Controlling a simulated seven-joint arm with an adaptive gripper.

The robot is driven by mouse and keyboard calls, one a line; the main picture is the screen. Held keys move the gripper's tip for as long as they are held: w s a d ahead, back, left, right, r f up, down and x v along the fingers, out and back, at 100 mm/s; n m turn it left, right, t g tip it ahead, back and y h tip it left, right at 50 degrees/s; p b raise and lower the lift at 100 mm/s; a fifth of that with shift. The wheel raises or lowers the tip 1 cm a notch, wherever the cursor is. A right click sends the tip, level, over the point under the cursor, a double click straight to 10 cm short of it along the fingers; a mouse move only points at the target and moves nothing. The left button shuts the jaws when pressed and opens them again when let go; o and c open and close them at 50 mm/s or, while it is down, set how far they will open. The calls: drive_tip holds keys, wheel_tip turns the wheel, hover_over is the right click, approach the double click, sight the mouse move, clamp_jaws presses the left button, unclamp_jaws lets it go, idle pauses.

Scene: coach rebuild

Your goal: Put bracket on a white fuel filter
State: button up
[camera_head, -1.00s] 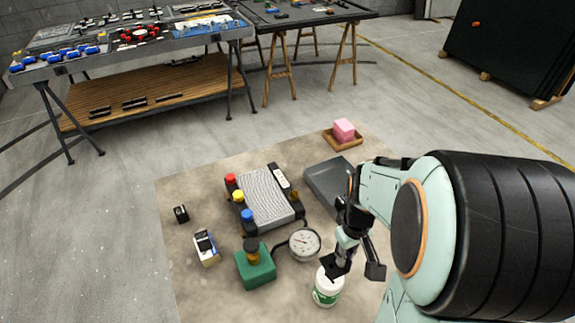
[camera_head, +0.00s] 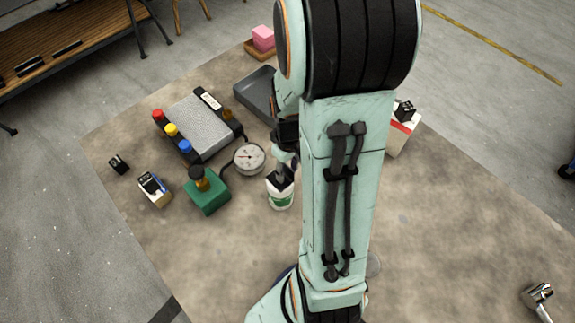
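A white cylinder with a green band (camera_head: 281,198), which looks like the white fuel filter, stands upright on the mat left of my arm. A dark, square-looking piece (camera_head: 279,182) is at its top; I cannot tell whether it is a bracket or a finger of mine. My gripper (camera_head: 287,166) is just above the cylinder, largely hidden behind my arm, so its grip does not show. A small loose black piece (camera_head: 118,164), possibly a bracket, lies at the mat's left.
A green block (camera_head: 208,196), a round gauge (camera_head: 249,159) and a finned unit with coloured caps (camera_head: 200,126) stand left of my arm. A grey tray (camera_head: 258,92) is behind. A red-white box (camera_head: 398,135) is at right. The mat's right front is mostly clear.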

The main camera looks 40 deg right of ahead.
wheel_tip(320, 180, up, 12)
drive_tip(key=s+a, duration=0.4)
drive_tip(key=a, duration=0.3)
drive_tip(key=s+a+r+n, duration=0.1)
drive_tip(key=s+a, duration=0.4)
drive_tip(key=a, duration=0.3)
drive_tip(key=shift+a+y, duration=0.25)
drive_tip(key=shift+y, duration=0.15)
